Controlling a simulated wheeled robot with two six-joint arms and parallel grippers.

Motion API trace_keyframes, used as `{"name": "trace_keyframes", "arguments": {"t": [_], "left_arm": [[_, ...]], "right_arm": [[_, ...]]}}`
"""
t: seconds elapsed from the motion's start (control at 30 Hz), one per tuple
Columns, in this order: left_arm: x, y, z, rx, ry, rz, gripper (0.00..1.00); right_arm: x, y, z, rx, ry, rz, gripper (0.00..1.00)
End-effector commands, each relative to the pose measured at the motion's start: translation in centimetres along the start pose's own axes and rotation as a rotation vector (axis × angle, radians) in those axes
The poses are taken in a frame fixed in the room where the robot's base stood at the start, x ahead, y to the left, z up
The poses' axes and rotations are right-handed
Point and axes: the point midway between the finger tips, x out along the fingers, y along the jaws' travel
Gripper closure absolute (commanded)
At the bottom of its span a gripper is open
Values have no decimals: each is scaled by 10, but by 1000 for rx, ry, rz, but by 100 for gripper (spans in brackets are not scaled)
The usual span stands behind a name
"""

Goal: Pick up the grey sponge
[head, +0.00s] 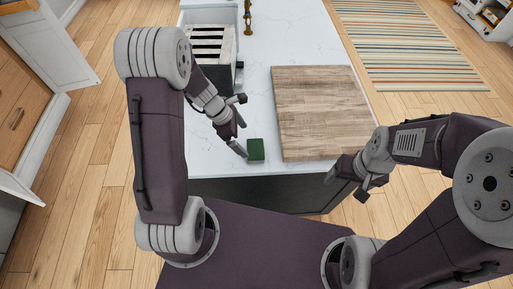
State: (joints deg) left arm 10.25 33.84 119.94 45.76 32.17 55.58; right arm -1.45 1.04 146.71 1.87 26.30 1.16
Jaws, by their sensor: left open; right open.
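A small block with a dark green top (256,149), which may be the sponge, lies on the white counter near its front edge. No grey shows on it from here. My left gripper (241,125) is open and empty, with its fingers spread just to the left of and behind the block. The lower fingertip is close to the block's left side; I cannot tell whether they touch. My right gripper (346,188) is open and empty, off the counter's front right corner, away from the block.
A wooden board (320,112) lies just right of the block on the counter (295,40). A slotted rack (211,45) stands at the back left, partly behind my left arm. A small brass object (247,17) stands at the back. The counter behind the block is clear.

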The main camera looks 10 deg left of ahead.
Motion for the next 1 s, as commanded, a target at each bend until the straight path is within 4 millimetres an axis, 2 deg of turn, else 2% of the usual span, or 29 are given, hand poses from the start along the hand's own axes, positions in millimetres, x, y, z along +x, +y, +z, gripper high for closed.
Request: {"name": "trace_keyframes", "arguments": {"t": [0.03, 0.13, 0.37, 0.6, 0.87, 0.9, 1.0], "left_arm": [[11, -2, 0, 0, 0, -7, 0], [27, -2, 0, 2, 0, -6, 0], [39, -1, -1, 2, 1, -3, 0], [81, -1, -3, 4, 1, -4, 0], [87, -1, -2, 5, 1, -2, 0], [87, -1, -2, 5, 1, -2, 3], [86, -1, -2, 5, 1, -2, 31]], "right_arm": [[2, 0, 0, 0, 0, 0, 21], [4, 0, 0, 0, 0, 0, 21], [4, 0, 0, 0, 0, 0, 21], [9, 0, 1, 0, 0, 0, 21], [9, 0, 1, 0, 0, 0, 21], [9, 0, 1, 0, 0, 0, 21], [9, 0, 1, 0, 0, 0, 21]]}}
